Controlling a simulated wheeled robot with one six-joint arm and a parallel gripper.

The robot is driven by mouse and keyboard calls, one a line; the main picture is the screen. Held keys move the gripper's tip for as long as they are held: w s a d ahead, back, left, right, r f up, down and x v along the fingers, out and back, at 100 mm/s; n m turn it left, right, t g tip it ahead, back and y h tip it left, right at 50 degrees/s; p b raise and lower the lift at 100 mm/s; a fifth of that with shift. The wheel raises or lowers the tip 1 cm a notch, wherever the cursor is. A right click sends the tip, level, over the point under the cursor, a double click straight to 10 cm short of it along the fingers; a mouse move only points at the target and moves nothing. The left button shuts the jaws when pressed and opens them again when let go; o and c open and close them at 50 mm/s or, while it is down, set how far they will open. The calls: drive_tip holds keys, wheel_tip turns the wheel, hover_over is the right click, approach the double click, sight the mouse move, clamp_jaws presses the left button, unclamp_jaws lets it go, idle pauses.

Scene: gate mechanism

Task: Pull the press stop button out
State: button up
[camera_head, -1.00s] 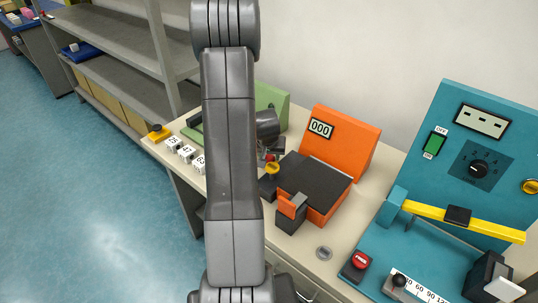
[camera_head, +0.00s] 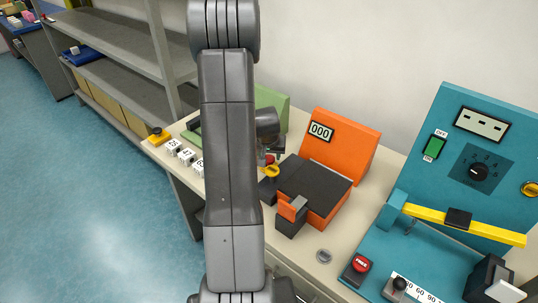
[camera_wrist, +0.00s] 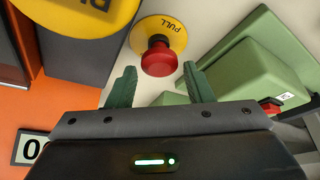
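The red stop button (camera_wrist: 159,60) stands on a yellow disc marked PULL (camera_wrist: 161,30) in the upper middle of the wrist view. My gripper (camera_wrist: 160,84) is open, its two green fingers apart on either side of the button's line. I see a gap between each finger and the red cap, and nothing is held. In the head view a small red cap (camera_head: 269,159) and yellow piece (camera_head: 271,171) show beside the orange press (camera_head: 342,143). My arm hides most of my gripper there.
A large yellow disc with lettering (camera_wrist: 85,10) is close at the upper left of the wrist view. A green machine (camera_wrist: 250,70) stands right of the fingers. In the head view, a blue panel (camera_head: 480,130) with a yellow bar and red button (camera_head: 361,264) stands right.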

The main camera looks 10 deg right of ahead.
drive_tip(key=v, duration=1.3)
drive_tip(key=shift+r+b, duration=0.35)
drive_tip(key=shift+b, duration=0.05)
drive_tip(key=shift+s, duration=0.1)
drive_tip(key=x, duration=1.3)
drive_tip(key=shift+f+p, duration=0.35)
drive_tip(key=shift+p, duration=0.05)
drive_tip(key=shift+f, duration=0.55)
